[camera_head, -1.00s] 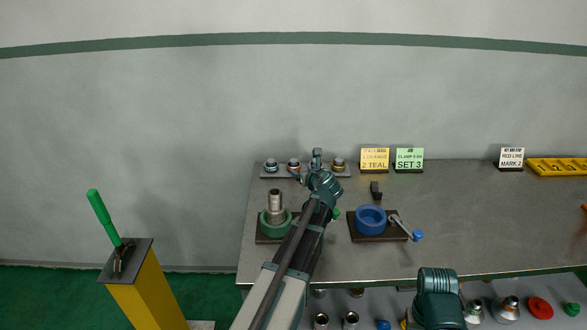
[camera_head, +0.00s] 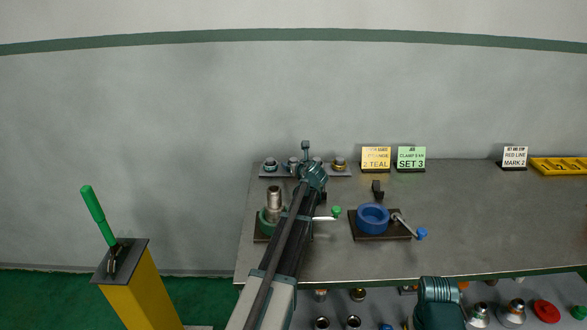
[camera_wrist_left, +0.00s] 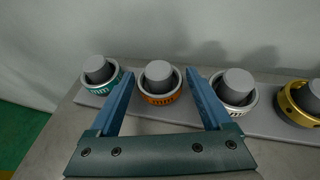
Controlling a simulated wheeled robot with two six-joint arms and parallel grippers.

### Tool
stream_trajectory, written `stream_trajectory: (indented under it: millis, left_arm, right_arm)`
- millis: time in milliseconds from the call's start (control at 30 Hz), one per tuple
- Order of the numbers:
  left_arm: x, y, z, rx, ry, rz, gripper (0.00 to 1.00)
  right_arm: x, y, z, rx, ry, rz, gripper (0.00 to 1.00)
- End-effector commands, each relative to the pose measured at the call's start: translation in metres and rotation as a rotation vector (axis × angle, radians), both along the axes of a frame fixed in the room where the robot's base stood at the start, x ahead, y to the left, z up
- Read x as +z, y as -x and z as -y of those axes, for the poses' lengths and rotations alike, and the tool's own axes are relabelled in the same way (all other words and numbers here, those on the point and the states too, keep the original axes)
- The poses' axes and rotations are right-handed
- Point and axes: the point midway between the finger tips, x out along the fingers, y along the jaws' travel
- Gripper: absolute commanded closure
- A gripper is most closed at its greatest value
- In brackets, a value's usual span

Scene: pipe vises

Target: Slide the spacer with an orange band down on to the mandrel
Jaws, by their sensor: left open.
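The spacer with an orange band (camera_wrist_left: 160,93) sits around a grey peg on the rack at the table's back; it also shows in the head view (camera_head: 293,164). My left gripper (camera_wrist_left: 160,74) is open, with one blue finger on each side of this spacer and nothing held. It reaches over the rack in the head view (camera_head: 306,152). A steel upright post (camera_head: 274,198), which looks like the mandrel, stands in the green vise (camera_head: 266,224) at the table's left; my left arm hides part of that vise.
On the same rack (camera_wrist_left: 88,99) are a teal-banded spacer (camera_wrist_left: 101,80), a white-banded one (camera_wrist_left: 237,100) and a yellow one (camera_wrist_left: 300,105). A blue vise (camera_head: 372,217) stands right of my arm. Signs stand at the back. The table's right middle is clear.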

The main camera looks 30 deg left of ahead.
Motion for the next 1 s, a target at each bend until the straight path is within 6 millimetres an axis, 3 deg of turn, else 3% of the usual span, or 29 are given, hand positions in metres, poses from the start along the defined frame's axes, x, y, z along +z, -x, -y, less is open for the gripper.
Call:
stream_trajectory:
  millis: [167,533,833,1000]
  left_arm:
    - [0.001,0.001,0.0,0.0,0.0,0.0,0.19]
    - [0.001,0.001,0.0,0.0,0.0,0.0,0.86]
    - [0.003,0.001,0.0,0.0,0.0,0.0,0.87]
    - [0.013,0.001,0.0,0.0,0.0,0.0,0.87]
  right_arm:
    - [0.001,0.0,0.0,0.0,0.0,0.0,0.5]
    - [0.001,0.0,0.0,0.0,0.0,0.0,0.5]
    - [0.003,0.0,0.0,0.0,0.0,0.0,0.5]
    - [0.013,0.0,0.0,0.0,0.0,0.0,0.5]
